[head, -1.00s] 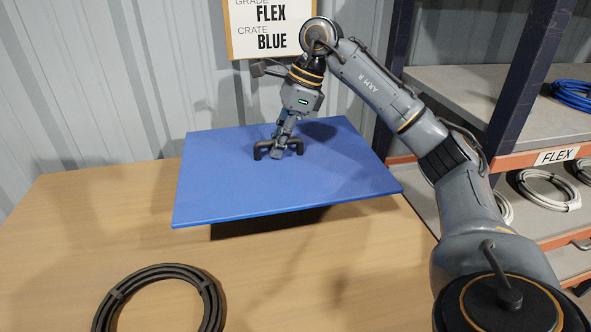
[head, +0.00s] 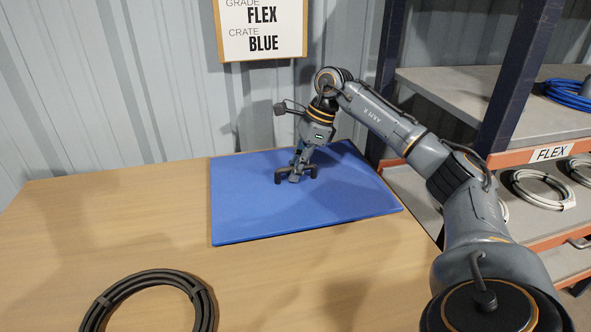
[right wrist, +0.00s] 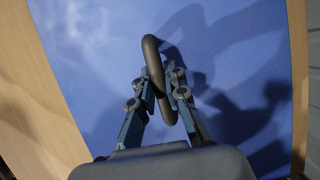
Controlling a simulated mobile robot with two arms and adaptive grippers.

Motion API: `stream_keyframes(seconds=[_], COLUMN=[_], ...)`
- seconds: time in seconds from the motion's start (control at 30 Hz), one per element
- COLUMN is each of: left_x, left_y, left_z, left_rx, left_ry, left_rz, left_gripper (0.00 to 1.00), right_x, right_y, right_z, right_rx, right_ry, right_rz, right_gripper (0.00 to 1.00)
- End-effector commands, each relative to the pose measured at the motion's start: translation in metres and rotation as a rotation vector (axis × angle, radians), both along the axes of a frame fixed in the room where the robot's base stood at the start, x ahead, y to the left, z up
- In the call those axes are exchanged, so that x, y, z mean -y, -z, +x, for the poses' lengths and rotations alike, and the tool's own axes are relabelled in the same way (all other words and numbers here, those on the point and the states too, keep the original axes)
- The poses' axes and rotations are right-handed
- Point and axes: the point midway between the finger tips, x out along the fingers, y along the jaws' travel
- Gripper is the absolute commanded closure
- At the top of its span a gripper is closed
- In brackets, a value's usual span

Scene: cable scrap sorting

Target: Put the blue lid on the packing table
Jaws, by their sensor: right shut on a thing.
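The blue lid (head: 262,212) is a flat rectangular panel with a dark handle (head: 279,176) in its middle. It lies flat at the right part of the wooden packing table (head: 110,235), at or very close to the tabletop. My right gripper (head: 298,174) is shut on the handle from above. In the right wrist view the fingers (right wrist: 160,95) close on both sides of the dark handle loop (right wrist: 153,60), with the blue lid (right wrist: 110,75) behind. My left gripper is not in view.
A black cable coil (head: 150,278) lies at the table's front left. A sign (head: 262,30) reading FLEX, CRATE BLUE hangs on the wall. A shelf rack (head: 480,85) with white coils (head: 542,189) and a blue coil (head: 570,93) stands at the right. The table's left side is clear.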

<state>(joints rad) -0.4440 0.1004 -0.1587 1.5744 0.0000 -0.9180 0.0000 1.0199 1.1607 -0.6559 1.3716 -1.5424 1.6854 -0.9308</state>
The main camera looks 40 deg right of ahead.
Motion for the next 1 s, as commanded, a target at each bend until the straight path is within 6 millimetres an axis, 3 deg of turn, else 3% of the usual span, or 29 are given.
stream_keyframes(seconds=[0.2,0.23,0.33,0.73,1.0], left_x=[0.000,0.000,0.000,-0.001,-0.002], left_y=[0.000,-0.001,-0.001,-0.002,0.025], left_z=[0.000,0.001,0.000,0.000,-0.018], left_rx=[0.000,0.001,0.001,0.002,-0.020], left_ry=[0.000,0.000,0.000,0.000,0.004], left_rz=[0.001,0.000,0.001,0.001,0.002], left_gripper=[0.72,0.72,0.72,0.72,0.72], right_x=[0.000,0.000,0.000,0.001,0.018], right_y=[0.001,0.001,0.001,-0.006,-0.056], right_z=[0.000,0.000,0.000,0.000,-0.009], right_rx=[0.002,-0.001,-0.001,0.001,0.005], right_ry=[-0.001,0.000,0.000,0.000,0.001], right_rz=[0.000,0.000,0.000,0.000,0.001], right_gripper=[1.00,0.83,0.64,0.64,0.64])
